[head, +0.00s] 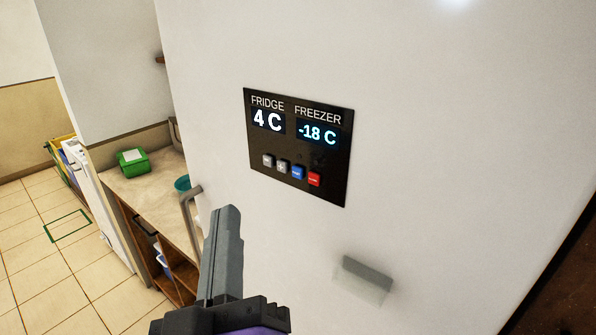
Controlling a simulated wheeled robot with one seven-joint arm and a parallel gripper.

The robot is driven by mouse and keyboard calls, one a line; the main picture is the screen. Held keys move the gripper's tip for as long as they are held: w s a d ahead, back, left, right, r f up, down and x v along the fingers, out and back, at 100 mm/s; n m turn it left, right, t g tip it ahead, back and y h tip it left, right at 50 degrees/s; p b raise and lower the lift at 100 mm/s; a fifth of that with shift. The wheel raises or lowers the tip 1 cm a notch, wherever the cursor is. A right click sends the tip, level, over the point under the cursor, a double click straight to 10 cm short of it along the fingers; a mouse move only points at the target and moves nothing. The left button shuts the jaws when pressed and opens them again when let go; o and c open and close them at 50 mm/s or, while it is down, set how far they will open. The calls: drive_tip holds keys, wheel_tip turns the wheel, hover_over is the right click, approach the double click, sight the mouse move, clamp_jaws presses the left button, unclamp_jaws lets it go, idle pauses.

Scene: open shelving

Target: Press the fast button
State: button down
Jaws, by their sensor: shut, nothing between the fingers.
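A black control panel (299,147) is set in the white fridge front. It reads FRIDGE 4 C and FREEZER -18 C. Below the readouts is a row of small buttons: a grey-white button (267,160) at the left, a second grey-white button (281,166), a blue button (298,172) and a red button (314,179) at the right. The button labels are too small to read. My gripper (229,212) is shut and empty. It shows below and left of the panel, apart from the buttons in the picture.
A grey handle (190,220) stands out at the fridge's left side. A grey block (364,279) juts from the front below the panel. A counter (150,190) with a green box (132,162) is at the left. The tiled floor lies beyond.

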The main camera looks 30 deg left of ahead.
drive_tip(key=w+p, duration=0.3)
drive_tip(key=w, duration=0.5)
drive_tip(key=shift+w+d, duration=0.3)
drive_tip(key=shift+w, duration=0.1)
drive_tip(key=shift+w+p, duration=0.1)
drive_tip(key=shift+p, duration=0.2)
idle(1.6)
drive_tip(key=shift+w, duration=0.3)
drive_tip(key=shift+w+d, duration=0.1)
drive_tip(key=shift+w, duration=0.3)
idle(0.9)
drive_tip(key=shift+s, duration=0.8)
drive_tip(key=shift+s, duration=0.1)
drive_tip(key=s, duration=0.1)
drive_tip(key=s+b, duration=0.1)
drive_tip(key=s, duration=0.1)
drive_tip(key=s+b, duration=0.1)
drive_tip(key=s, duration=0.1)
drive_tip(key=shift+a, duration=0.25)
